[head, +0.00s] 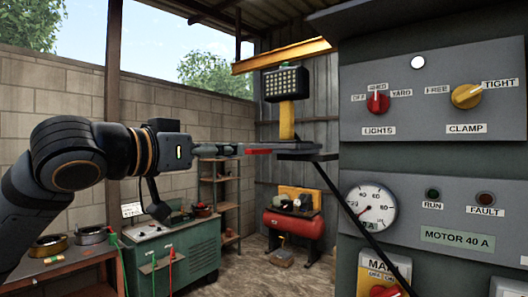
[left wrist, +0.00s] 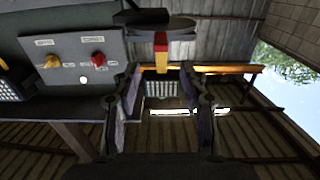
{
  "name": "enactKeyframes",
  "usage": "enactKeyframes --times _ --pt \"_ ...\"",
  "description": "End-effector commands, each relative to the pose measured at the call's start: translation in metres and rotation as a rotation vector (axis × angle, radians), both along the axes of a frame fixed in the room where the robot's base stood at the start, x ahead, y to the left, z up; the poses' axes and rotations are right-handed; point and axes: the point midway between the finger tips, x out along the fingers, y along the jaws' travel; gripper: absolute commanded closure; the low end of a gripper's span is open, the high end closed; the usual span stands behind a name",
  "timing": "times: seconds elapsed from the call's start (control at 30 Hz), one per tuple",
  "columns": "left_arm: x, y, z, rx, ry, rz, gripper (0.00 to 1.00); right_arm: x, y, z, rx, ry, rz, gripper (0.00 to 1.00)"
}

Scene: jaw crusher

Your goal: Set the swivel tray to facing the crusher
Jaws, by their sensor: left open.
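The swivel tray (head: 283,146) is a thin grey plate seen nearly edge-on at the middle of the head view. A red strip (head: 258,151) shows on its left side. The tray also shows as a rounded plate in the left wrist view (left wrist: 168,28), with red (left wrist: 161,47) below it. My left gripper (head: 238,150) points right, towards the red strip, at about the tray's height. In the left wrist view, its two fingers (left wrist: 160,70) are spread, with the red part just beyond the tips. I cannot tell whether they touch. My right gripper is not in view.
A grey control panel (head: 430,100) with red and yellow knobs stands close on the right. A dark strut (head: 362,222) slopes under a dark bracket (head: 308,156). Behind the tray is a yellow post (head: 287,125) with a lamp (head: 287,84). A green cabinet (head: 172,250) stands lower left.

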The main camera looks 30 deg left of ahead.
Motion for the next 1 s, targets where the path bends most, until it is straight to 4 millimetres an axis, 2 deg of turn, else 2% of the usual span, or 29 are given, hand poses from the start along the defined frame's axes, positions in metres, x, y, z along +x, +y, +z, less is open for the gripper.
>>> enactKeyframes --times 0.1,0.23,0.4,0.53,0.73,1.0 --pt "0.009 -0.001 0.002 -0.001 0.003 -0.001 0.57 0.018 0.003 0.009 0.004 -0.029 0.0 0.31" --pt "0.033 -0.003 0.006 -0.001 0.006 -0.004 0.57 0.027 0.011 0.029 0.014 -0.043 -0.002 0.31" --pt "0.071 -0.006 0.009 -0.002 0.006 -0.004 0.57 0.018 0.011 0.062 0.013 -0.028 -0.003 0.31" --pt "0.091 -0.007 0.007 -0.003 0.004 -0.005 0.57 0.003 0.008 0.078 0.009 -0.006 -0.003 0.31" --pt "0.105 -0.008 0.002 -0.001 0.0 -0.003 0.57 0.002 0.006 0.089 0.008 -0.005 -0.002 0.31" --pt "0.106 -0.008 0.0 0.0 -0.001 -0.001 0.57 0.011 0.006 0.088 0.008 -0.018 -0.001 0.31"
